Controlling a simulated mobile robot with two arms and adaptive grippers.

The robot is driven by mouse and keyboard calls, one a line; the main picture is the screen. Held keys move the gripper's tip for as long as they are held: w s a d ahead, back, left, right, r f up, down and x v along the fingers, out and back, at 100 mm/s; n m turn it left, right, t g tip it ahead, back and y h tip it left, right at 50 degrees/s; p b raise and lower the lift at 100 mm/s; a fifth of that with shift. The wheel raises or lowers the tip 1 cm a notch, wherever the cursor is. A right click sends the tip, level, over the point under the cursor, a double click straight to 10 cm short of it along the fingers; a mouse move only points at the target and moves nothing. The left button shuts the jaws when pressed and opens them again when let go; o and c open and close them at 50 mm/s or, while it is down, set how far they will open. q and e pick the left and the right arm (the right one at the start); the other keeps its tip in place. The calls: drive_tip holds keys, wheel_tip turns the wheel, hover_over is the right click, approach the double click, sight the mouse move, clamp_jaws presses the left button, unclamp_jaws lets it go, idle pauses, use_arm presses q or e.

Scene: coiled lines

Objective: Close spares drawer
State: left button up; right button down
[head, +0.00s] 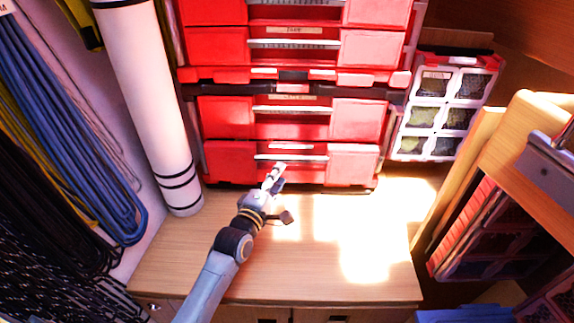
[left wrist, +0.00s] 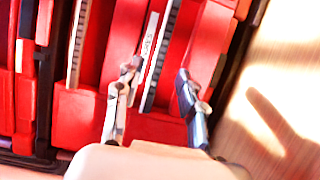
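The red drawer cabinet (head: 228,160) stands at the back of the wooden worktop. Its lowest drawer has a pale bar handle (head: 290,157). In the left wrist view, a white label (left wrist: 149,35), partly readable as "ARES", lies beside a ridged handle bar (left wrist: 161,55) on a red drawer front. My left gripper (head: 275,177) is right in front of the lowest drawer. In the left wrist view its two fingers (left wrist: 158,74) are spread, with the bar between them and nothing gripped. I cannot tell whether they touch the drawer or how far it stands out. My right gripper is out of view.
A white roll (head: 150,95) stands left of the cabinet, beside hanging coils of blue line (head: 60,130). A clear-fronted bin rack (head: 445,105) is right of the cabinet. The worktop (head: 330,270) in front is bare and partly sunlit. Wooden panels stand at the right.

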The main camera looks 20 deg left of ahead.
sight(290, 160)
use_arm(q)
drive_tip(key=w, duration=0.4)
drive_tip(key=w+b, duration=0.1)
drive_tip(key=w, duration=0.1)
drive_tip(key=shift+d+f, duration=0.1)
drive_tip(key=shift+d, duration=0.25)
drive_tip(key=shift+w+d, duration=0.1)
drive_tip(key=shift+w, duration=0.35)
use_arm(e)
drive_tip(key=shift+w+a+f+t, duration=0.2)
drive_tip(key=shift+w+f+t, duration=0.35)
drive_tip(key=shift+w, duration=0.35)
use_arm(q)
clamp_jaws()
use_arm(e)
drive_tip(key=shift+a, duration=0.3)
